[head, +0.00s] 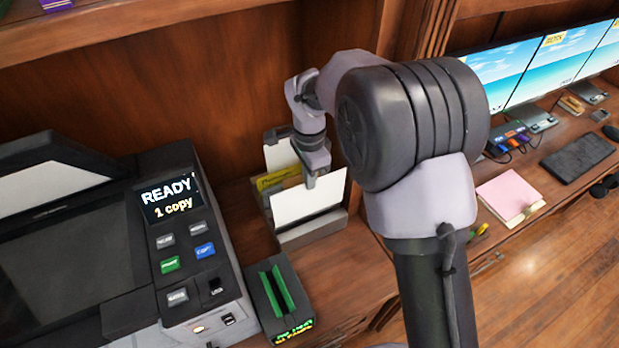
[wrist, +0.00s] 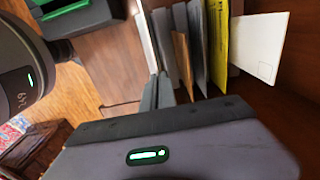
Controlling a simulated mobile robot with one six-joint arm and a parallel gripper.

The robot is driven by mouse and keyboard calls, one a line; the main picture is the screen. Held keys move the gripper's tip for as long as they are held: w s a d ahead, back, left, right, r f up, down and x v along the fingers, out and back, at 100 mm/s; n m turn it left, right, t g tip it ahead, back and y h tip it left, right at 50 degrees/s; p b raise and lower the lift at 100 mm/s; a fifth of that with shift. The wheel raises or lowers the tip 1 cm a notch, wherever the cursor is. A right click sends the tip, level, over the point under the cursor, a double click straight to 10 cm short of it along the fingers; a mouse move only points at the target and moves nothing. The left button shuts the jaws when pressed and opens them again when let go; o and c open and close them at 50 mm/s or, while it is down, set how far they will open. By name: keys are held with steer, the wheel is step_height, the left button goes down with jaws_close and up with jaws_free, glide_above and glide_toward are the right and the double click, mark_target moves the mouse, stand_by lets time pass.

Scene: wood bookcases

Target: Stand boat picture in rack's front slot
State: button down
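A grey rack (head: 312,232) stands on the wooden shelf, with several upright cards and dividers. A white card (head: 307,204), its visible side blank, stands upright at the rack's front; no boat shows on it, though it fits the boat picture's place. My gripper (head: 310,182) is at its top edge and looks shut on it. In the wrist view the card is a thin white edge (wrist: 147,38) running to my close-set fingertips (wrist: 158,92). Whether its lower edge rests on the slot floor is hidden. Behind it are a yellow folder (wrist: 219,45) and another white card (wrist: 262,45).
A copier (head: 165,240) reading "READY 1 copy" stands left of the rack. A black box with green strips (head: 277,300) is in front. A wooden upright (head: 405,40) is behind my arm. Monitors (head: 545,65) and a pink notepad (head: 510,197) are at right.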

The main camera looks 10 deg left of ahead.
mark_target(309, 199)
steer(key=shift+f, duration=0.15)
steer(key=shift+f+b, duration=0.35)
steer(key=shift+b, duration=0.05)
steer(key=shift+f+b, duration=2.9)
steer(key=shift+f, duration=0.95)
steer(key=c, duration=1.6)
jaws_free()
step_height(309, 199, up, 18)
steer(key=p, duration=0.6)
steer(key=shift+f, duration=0.2)
steer(key=shift+d, duration=0.1)
